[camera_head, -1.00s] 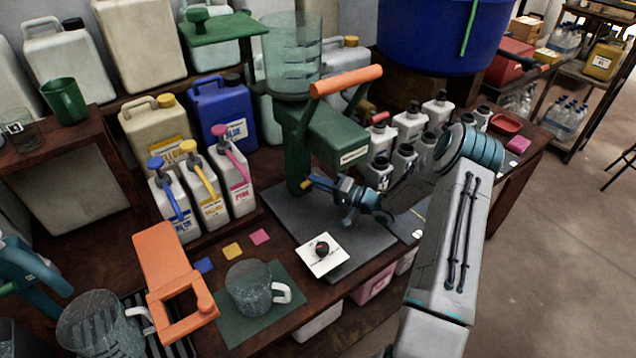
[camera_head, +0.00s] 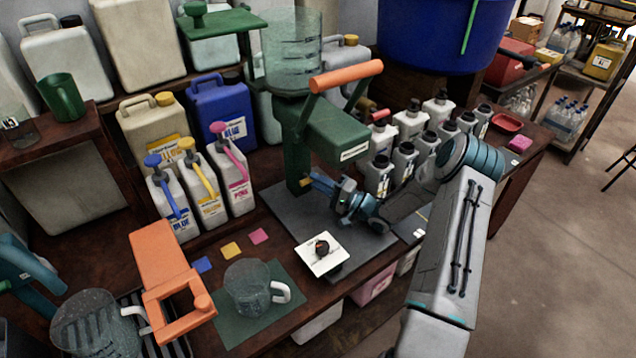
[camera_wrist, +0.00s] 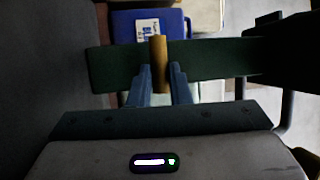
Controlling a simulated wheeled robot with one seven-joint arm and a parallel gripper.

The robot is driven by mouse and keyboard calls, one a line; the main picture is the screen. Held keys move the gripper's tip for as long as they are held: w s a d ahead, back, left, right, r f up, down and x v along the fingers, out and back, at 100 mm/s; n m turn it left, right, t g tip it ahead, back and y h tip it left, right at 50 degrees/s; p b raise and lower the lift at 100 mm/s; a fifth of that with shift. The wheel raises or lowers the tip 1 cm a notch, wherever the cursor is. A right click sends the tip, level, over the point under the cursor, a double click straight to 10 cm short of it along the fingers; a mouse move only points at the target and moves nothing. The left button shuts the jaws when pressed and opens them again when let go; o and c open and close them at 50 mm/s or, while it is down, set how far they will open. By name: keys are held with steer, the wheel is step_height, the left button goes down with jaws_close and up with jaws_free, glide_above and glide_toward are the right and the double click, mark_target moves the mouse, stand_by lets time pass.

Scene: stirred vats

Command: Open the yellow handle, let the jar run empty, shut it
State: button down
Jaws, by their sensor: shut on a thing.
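The yellow handle (camera_head: 306,182) is a short stick low on the column of a green stand (camera_head: 297,145). In the wrist view the handle (camera_wrist: 158,60) stands across a dark green bar. My gripper (camera_head: 314,183) is shut on it; in the wrist view the two blue fingertips (camera_wrist: 158,85) press on its sides. A clear, marked jar (camera_head: 292,55) sits on top of the stand; I see no clear liquid level in it. Where the jar drains is hidden.
Pump bottles (camera_head: 202,190) stand left, several grey bottles (camera_head: 403,160) right, close to my arm.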

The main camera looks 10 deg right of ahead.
steer(key=c, duration=1.3)
jaws_free()
steer(key=shift+d, duration=0.1)
steer(key=shift+c, duration=0.2)
steer(key=shift+r, duration=0.1)
steer(key=shift+r, duration=0.25)
step_height(320, 180, up, 2)
steer(key=shift+w+r, duration=0.1)
steer(key=shift+r, duration=0.15)
steer(key=o, duration=0.8)
steer(key=shift+s+d+r, duration=0.2)
steer(key=shift+d+r, duration=0.2)
steer(key=shift+r, duration=0.2)
steer(key=shift+s+d+r, duration=0.2)
steer(key=shift+d+r, duration=0.2)
steer(key=shift+r, duration=0.2)
steer(key=s+d+r, duration=0.1)
steer(key=s+d, duration=0.1)
steer(key=s+d+r, duration=0.1)
steer(key=d+r, duration=0.1)
steer(key=d, duration=0.1)
steer(key=s+d+r, duration=0.2)
steer(key=d, duration=0.1)
steer(key=shift+s+r+b, duration=0.2)
steer(key=shift+s+b, duration=0.15)
steer(key=c, duration=0.8)
